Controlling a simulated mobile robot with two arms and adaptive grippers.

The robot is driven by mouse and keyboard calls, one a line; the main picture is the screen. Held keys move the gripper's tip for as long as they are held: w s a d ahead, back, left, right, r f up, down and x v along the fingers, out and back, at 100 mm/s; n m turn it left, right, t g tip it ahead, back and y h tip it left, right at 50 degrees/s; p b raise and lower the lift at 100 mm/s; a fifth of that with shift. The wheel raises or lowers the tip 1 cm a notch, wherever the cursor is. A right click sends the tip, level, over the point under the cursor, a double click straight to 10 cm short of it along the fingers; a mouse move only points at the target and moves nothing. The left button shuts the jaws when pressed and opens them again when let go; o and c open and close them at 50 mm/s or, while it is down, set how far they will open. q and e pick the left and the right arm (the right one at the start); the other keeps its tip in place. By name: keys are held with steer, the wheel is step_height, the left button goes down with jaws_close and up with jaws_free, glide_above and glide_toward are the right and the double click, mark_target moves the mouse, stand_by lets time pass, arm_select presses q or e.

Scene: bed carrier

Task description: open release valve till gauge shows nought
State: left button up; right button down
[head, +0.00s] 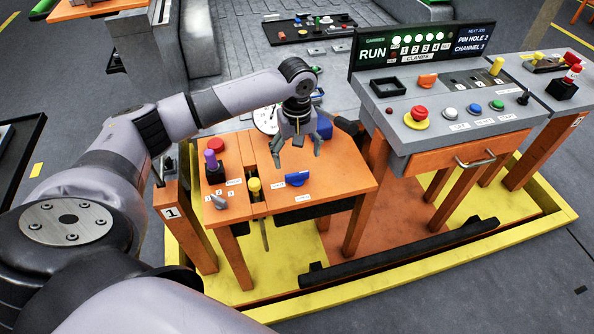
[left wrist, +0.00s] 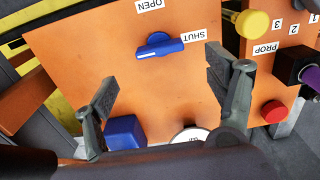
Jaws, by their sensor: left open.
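The release valve is a blue handle (head: 297,179) on the orange console top. In the left wrist view the blue handle (left wrist: 160,46) has its white line pointing towards the SHUT label (left wrist: 195,36); the OPEN label (left wrist: 150,5) is off to its side. The white gauge (head: 264,120) is partly hidden behind my left gripper (head: 297,155). Only the gauge's edge (left wrist: 190,133) shows in the wrist view, so its reading cannot be told. My left gripper is open and empty above the console, apart from the handle, its fingers spread. My right gripper is not in view.
A blue block (head: 324,127) stands behind the gripper. A yellow knob (head: 254,185), a purple-topped lever (head: 212,163) and a red button (head: 216,144) are on the console's left. A grey control panel (head: 450,110) with a lit RUN sign (head: 420,46) stands to the right.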

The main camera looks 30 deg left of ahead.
mark_target(297, 173)
arm_select(q)
step_height(297, 173, down, 7)
steer(key=shift+f, duration=0.1)
steer(key=shift+c, duration=0.5)
